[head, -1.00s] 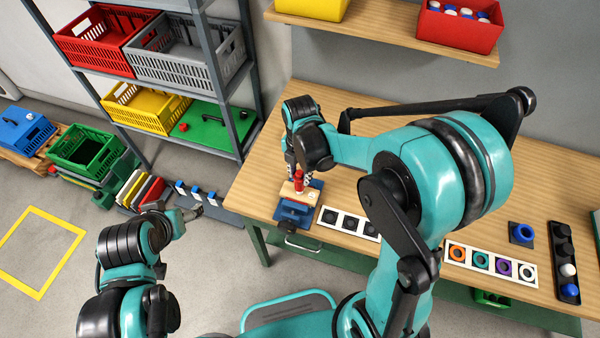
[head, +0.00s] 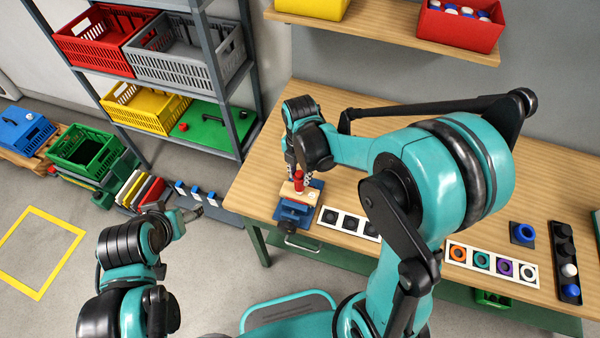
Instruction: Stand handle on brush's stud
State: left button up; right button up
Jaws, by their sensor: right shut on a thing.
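The brush (head: 287,193) is a pale wooden block lying across a blue vise-like holder (head: 294,212) at the bench's left front edge. The red handle (head: 298,181) stands roughly upright over the block. My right gripper (head: 298,170) is above the block, pointing down, shut on the handle. The stud is hidden, so I cannot tell whether the handle's lower end is seated on it. My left gripper (head: 192,213) hangs over the floor left of the bench, away from the brush. Its fingers are too small to read.
A strip of coloured rings (head: 493,263), a blue ring on a dark base (head: 522,233) and a black tray (head: 566,265) are farther right. A crate shelf (head: 200,75) stands left.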

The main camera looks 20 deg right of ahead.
jog(key=shift+f+b, duration=0.55)
dwell(0.9)
jog(key=o, duration=1.6)
jog(key=shift+c, duration=0.2)
jog(key=shift+r, duration=0.1)
jog(key=shift+r+p, duration=2.65)
jog(key=shift+r, duration=0.85)
jog(key=shift+f, duration=0.1)
